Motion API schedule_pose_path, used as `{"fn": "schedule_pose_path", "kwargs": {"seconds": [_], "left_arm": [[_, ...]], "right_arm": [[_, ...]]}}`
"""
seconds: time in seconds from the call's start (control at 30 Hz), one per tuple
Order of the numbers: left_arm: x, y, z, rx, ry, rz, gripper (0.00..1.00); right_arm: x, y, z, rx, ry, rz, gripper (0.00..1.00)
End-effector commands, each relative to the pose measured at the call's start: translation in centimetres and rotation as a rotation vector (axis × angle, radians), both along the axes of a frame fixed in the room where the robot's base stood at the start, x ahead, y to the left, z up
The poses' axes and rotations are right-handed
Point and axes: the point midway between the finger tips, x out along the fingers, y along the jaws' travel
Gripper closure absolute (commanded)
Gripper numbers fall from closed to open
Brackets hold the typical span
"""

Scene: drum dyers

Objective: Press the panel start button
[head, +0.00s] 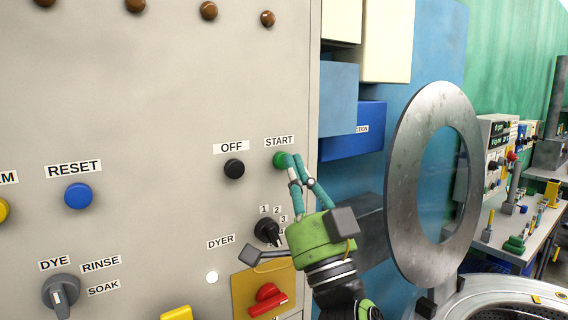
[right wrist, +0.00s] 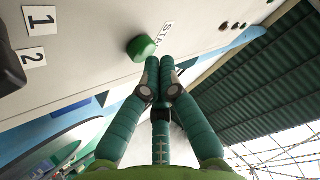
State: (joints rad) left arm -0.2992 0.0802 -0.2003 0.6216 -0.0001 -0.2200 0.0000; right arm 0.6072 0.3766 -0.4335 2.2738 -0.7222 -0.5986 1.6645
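The green start button (head: 280,159) sits on the beige panel (head: 150,120), just under its START label (head: 279,141). My right gripper (head: 292,160) has its teal fingers drawn together, with the tips right beside the button's right edge in the head view. In the right wrist view the green button (right wrist: 141,47) is just up and left of the closed fingertips (right wrist: 162,64). The fingers hold nothing. I cannot tell whether the tips touch the button, or whether it is pressed in. My left gripper is not in view.
A black OFF button (head: 234,168) is left of the start button, and a blue RESET button (head: 78,195) farther left. A black dyer knob (head: 268,231) and a red switch (head: 267,297) are below. A large metal ring (head: 405,190) stands right of my right gripper.

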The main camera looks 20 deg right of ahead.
Motion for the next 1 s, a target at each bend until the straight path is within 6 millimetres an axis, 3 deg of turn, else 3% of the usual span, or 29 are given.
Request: {"fn": "schedule_pose_path", "kwargs": {"seconds": [1.0], "left_arm": [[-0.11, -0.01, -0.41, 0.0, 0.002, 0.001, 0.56]], "right_arm": [[0.85, 0.26, 0.01, 0.001, 0.0, -0.001, 1.0]]}}
